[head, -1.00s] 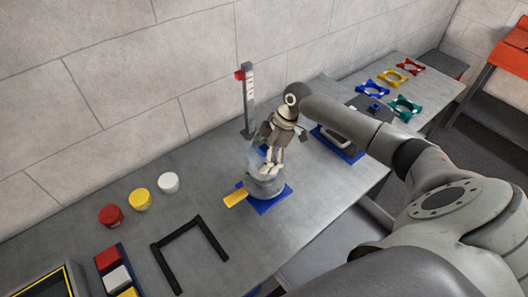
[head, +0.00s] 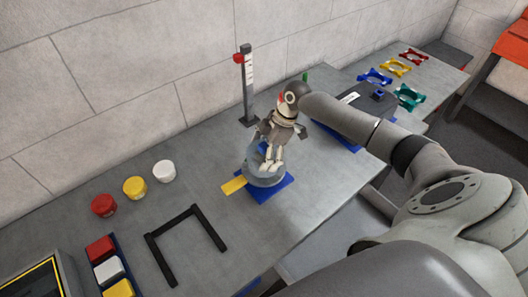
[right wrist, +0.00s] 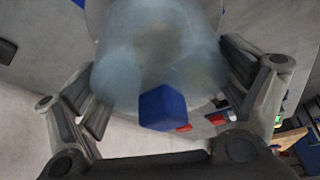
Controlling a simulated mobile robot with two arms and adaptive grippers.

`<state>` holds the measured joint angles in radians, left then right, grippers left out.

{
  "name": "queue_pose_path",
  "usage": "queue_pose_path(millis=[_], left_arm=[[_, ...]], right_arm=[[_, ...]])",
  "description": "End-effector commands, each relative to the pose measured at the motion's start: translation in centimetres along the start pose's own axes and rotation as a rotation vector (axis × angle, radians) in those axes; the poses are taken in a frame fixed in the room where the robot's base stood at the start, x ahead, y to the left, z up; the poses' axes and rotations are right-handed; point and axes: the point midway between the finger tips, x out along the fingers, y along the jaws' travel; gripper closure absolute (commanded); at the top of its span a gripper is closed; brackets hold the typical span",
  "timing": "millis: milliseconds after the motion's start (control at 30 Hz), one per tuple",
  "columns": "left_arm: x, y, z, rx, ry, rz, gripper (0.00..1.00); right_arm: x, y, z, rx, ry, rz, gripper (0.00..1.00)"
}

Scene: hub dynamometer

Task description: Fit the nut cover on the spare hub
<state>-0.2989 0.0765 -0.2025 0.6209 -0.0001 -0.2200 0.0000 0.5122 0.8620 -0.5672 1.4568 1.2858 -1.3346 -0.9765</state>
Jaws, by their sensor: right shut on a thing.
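The nut cover, a see-through blue-grey dome (right wrist: 160,45) with a blue block (right wrist: 163,108) on it, fills the middle of the right wrist view. In the head view its pale blue wall (head: 251,163) shows at the spare hub, a grey round part (head: 270,181) on a blue pad (head: 279,193). My right gripper (head: 270,160) is shut on the cover and points down at the hub, its fingers at either side of the dome in the wrist view. Whether the cover is fully seated is hidden. My left gripper is not in view.
A grey post with a red slider (head: 247,85) stands close behind. A yellow tab (head: 234,185) juts left of the pad. A black bracket (head: 186,245) and red, yellow and white round caps (head: 135,187) lie left. Coloured rings (head: 375,77) lie far right.

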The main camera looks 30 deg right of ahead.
Motion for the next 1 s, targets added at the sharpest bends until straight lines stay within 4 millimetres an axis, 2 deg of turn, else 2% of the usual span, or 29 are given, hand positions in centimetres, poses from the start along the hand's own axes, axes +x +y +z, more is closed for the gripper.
queue_pose_path(millis=[1000], left_arm=[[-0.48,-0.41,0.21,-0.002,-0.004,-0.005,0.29]], right_arm=[[-0.02,-0.01,-0.05,0.000,0.000,0.000,0.33]])
